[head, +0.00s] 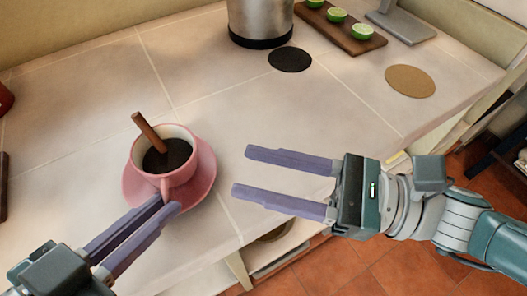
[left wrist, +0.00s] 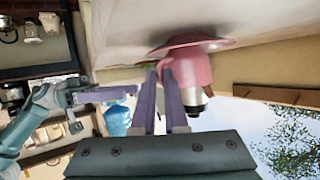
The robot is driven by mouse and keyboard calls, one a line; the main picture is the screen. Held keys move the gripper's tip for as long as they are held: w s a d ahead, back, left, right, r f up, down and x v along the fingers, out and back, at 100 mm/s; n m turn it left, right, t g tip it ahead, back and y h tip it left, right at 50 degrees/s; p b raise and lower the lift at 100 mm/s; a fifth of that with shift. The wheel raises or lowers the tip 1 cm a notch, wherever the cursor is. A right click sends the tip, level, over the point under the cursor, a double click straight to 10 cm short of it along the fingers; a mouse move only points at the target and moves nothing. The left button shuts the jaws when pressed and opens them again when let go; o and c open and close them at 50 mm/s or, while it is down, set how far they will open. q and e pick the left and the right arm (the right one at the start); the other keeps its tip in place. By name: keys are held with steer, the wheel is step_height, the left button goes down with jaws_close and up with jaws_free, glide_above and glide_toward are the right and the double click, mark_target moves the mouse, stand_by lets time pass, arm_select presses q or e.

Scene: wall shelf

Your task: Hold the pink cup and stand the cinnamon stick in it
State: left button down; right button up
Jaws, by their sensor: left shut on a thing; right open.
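The pink cup (head: 146,177) stands on a pink saucer (head: 207,172) at the left of the counter, with dark liquid inside. The cinnamon stick (head: 148,131) stands tilted in the cup, its lower end in the liquid and its upper end above the rim, leaning left. My left gripper (head: 164,204) is shut on the cup's handle at the near side. My right gripper (head: 241,170) is open and empty, right of the saucer, apart from cup and stick.
A metal pot (head: 260,18) stands at the back beside a dark round coaster (head: 290,60). A wooden board (head: 328,28) holds lime halves. A tan round mat (head: 410,81) lies at the right. The counter's middle is clear; its front edge runs below my right gripper.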

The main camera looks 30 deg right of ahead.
arm_select(q)
steer(key=shift+s+a+f, duration=0.1)
steer(key=shift+f, duration=0.1)
steer(key=c, duration=1.2)
jaws_free()
steer(key=shift+c, duration=0.2)
steer(key=o, duration=0.4)
steer(key=shift+r, duration=0.1)
